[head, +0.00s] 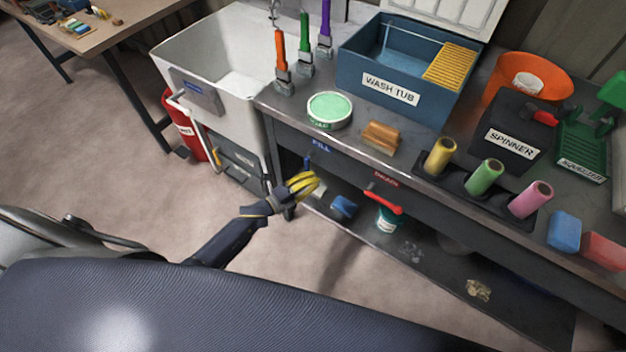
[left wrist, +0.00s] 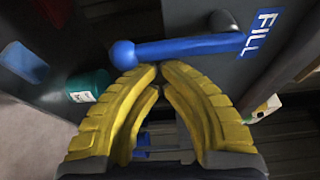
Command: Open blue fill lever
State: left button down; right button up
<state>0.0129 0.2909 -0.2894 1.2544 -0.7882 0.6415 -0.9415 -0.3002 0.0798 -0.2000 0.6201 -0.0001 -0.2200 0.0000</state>
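The blue fill lever (left wrist: 185,49) is a bar with a ball end, beside the blue FILL label (left wrist: 263,32) in the left wrist view. In the head view a small part of the lever (head: 307,162) shows under the FILL label (head: 321,146) on the bench front. My left gripper (head: 310,182), with yellow fingers, is just below it. In the left wrist view its fingertips (left wrist: 159,68) meet right at the underside of the lever, near the ball end. Nothing shows between the fingers. Whether the tips touch the lever is unclear. My right gripper is out of view.
The red drain lever (head: 384,203) is further right on the bench front. A lower shelf holds a blue item (head: 344,207) and a teal tub (head: 388,221). The wash tub (head: 350,82) stands on top. Open floor lies left of the bench.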

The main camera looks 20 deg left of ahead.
pick_arm(q)
jog(key=shift+a, duration=0.15)
jog(key=s+a, duration=0.1)
jog(key=s, duration=0.8)
jog(key=shift+s+a, duration=0.15)
jog(key=shift+a, duration=0.2)
dwell(0.4)
